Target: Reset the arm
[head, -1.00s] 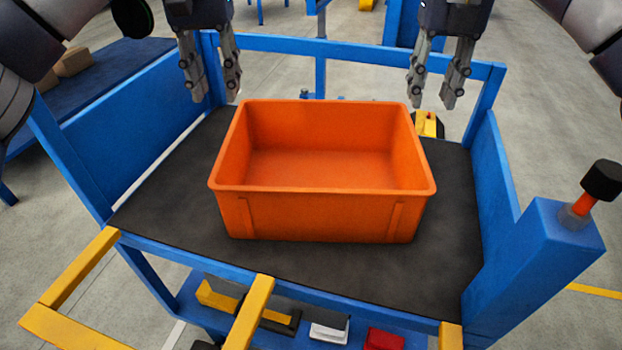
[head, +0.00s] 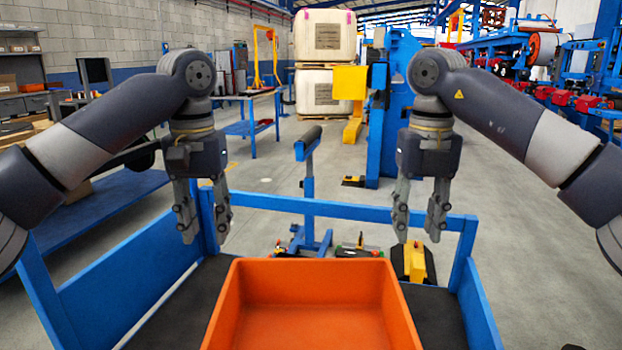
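My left gripper (head: 204,222) hangs fingers down above the back left of the blue-framed workstation. Its fingers are apart with nothing between them. My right gripper (head: 418,222) hangs the same way above the back right, fingers apart and empty. Both arms are bent at the elbow and stand roughly mirrored. An empty orange bin (head: 310,320) rests on the dark top between and in front of the grippers. Neither gripper touches it. The near part of the bin is cut off by the lower picture edge.
A blue rail (head: 320,205) runs along the back of the workstation. A yellow and black tool (head: 414,264) is beneath my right gripper. A blue post with a roller (head: 308,180) stands behind the rail. A blue table (head: 90,210) stands at the left.

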